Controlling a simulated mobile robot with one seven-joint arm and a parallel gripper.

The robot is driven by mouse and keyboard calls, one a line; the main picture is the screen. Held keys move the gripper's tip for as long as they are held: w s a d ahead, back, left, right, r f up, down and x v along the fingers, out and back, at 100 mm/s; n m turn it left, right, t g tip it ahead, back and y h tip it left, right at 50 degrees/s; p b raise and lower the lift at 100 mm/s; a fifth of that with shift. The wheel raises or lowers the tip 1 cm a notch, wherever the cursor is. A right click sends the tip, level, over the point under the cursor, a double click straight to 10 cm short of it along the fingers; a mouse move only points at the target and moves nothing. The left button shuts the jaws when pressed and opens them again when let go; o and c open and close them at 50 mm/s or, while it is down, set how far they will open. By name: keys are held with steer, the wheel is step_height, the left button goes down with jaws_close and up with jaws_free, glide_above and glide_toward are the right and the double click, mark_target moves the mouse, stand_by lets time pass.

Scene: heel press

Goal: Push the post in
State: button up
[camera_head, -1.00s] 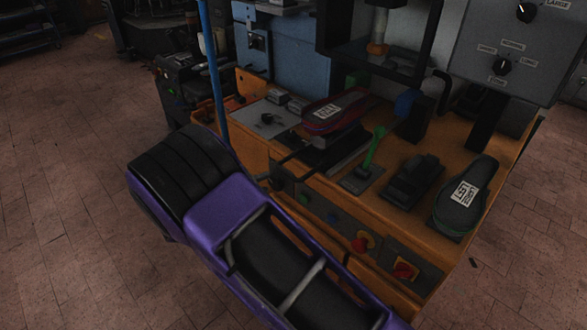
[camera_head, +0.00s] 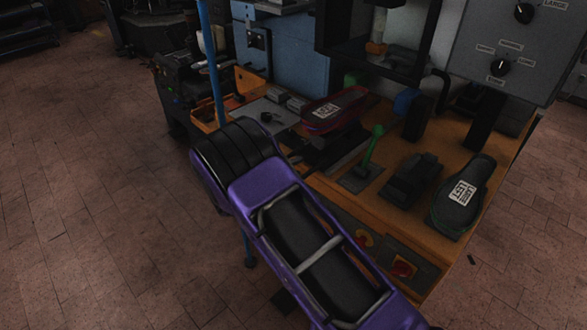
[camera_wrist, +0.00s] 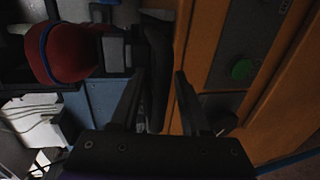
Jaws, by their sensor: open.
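The red shoe-shaped piece (camera_head: 332,108) with a white label sits on a dark support on the orange bench. In the wrist view, its rounded red end (camera_wrist: 70,50) with a blue band shows at upper left, beside a dark grey block (camera_wrist: 116,52). A black upright bar (camera_wrist: 158,70), which looks like the post, stands between the fingertips of my gripper (camera_wrist: 160,76). The fingers are open, one on each side of it; I cannot tell whether they touch it. In the head view my purple arm hides most of the gripper, at the bench's front left.
A green-handled lever (camera_head: 372,147), a black pedal-like block (camera_head: 412,178) and a dark green labelled shoe piece (camera_head: 462,194) stand right of the arm. A green button (camera_wrist: 240,69) is on the orange front panel. A blue pole (camera_head: 212,70) rises at left. Open floor lies left.

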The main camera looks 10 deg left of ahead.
jaws_close()
stand_by(1.3)
